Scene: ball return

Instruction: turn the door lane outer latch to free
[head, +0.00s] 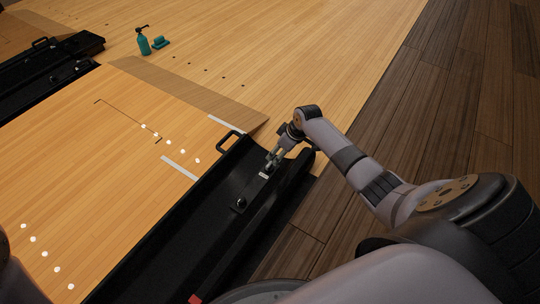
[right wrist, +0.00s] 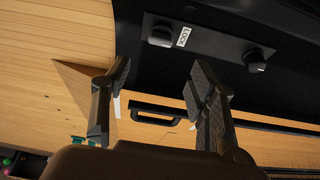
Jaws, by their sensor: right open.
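The black door lane panel (head: 215,235) runs diagonally through the lower middle of the head view. A strip on it carries two dark round latch knobs. One knob (head: 241,203) shows clear of the gripper; the other is at my right gripper (head: 272,160), largely covered there. In the right wrist view, one knob (right wrist: 161,34) is beside a white LOCK label (right wrist: 184,37), and the second knob (right wrist: 257,61) is to the right. I cannot tell which is the outer latch. My right gripper (right wrist: 162,78) is open and empty, its fingers short of the knobs. My left gripper is out of view.
A black bar handle (head: 230,138) stands at the panel's edge. A similar black unit (head: 45,70) lies at the upper left. A teal bottle (head: 143,43) and teal block (head: 160,43) stand on the light wood floor. Dark planks (head: 440,120) at right are clear.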

